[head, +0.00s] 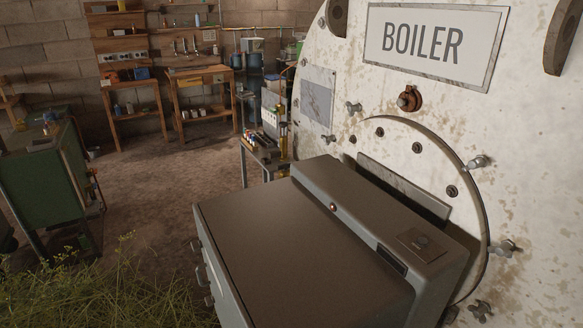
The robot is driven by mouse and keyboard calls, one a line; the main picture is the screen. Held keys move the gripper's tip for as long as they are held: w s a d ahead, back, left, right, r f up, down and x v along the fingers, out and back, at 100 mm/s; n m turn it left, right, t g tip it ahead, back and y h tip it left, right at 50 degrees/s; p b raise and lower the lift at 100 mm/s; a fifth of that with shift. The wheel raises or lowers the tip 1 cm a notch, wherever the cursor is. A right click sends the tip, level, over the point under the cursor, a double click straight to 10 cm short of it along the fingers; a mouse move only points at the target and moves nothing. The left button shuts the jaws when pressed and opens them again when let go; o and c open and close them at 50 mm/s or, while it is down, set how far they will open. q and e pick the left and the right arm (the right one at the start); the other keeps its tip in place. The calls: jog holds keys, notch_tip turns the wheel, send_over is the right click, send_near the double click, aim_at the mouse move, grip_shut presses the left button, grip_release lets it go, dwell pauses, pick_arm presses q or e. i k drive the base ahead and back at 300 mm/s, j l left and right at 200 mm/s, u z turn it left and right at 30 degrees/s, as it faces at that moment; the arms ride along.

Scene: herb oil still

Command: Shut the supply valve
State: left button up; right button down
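I see nothing that I can clearly make out as the supply valve. The large off-white boiler (536,120) fills the right side, with a "BOILER" plate (433,41) on it. A small rusty brown fitting (409,98) sits just below the plate; I cannot tell what it is. Several wing nuts, one of them here (478,162), stand around the round boiler cover (405,140). Neither my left gripper nor my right gripper is in view.
A large grey-brown metal housing (300,250) juts out from the boiler in front of me. Green plants (100,290) lie at lower left, beside a green cabinet (40,180). A small side table (262,158) holds bottles. Wooden workbenches (200,75) line the back wall. The middle floor (150,195) is clear.

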aim_at(285, 166)
jog(key=i+j+z, duration=0.2)
jog(key=z, duration=0.2)
jog(key=i+j+z, duration=0.15)
jog(key=j+z, duration=0.25)
jog(key=i+j+z, duration=0.1)
jog(key=j+z, duration=0.7)
